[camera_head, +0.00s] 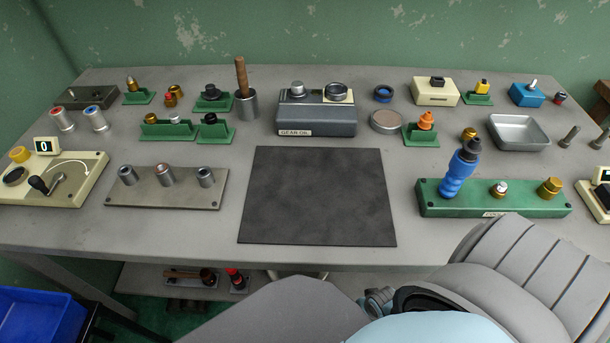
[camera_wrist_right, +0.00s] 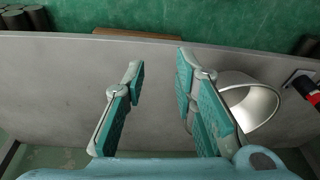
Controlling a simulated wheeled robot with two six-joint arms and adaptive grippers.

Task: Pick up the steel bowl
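The steel bowl (camera_wrist_right: 252,101) shows in the right wrist view as a shiny, rounded metal shape on a grey surface. It lies at the right, beside and partly behind the right-hand finger of my right gripper (camera_wrist_right: 163,98). That gripper is open, its two teal-padded fingers wide apart, with only bare grey surface showing between them. The bowl is outside the gap; I cannot tell whether the finger touches it. In the head view the bowl is mostly or wholly hidden behind my arm and the table edge. My left gripper is not in view.
A lower shelf (camera_head: 140,278) under the workbench holds a hammer (camera_head: 185,274) and a red-and-black object (camera_head: 236,279). The red-and-black object also shows right of the bowl in the wrist view (camera_wrist_right: 306,88). A dark mat (camera_head: 318,197) lies bare on the bench. A blue bin (camera_head: 40,315) stands lower left.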

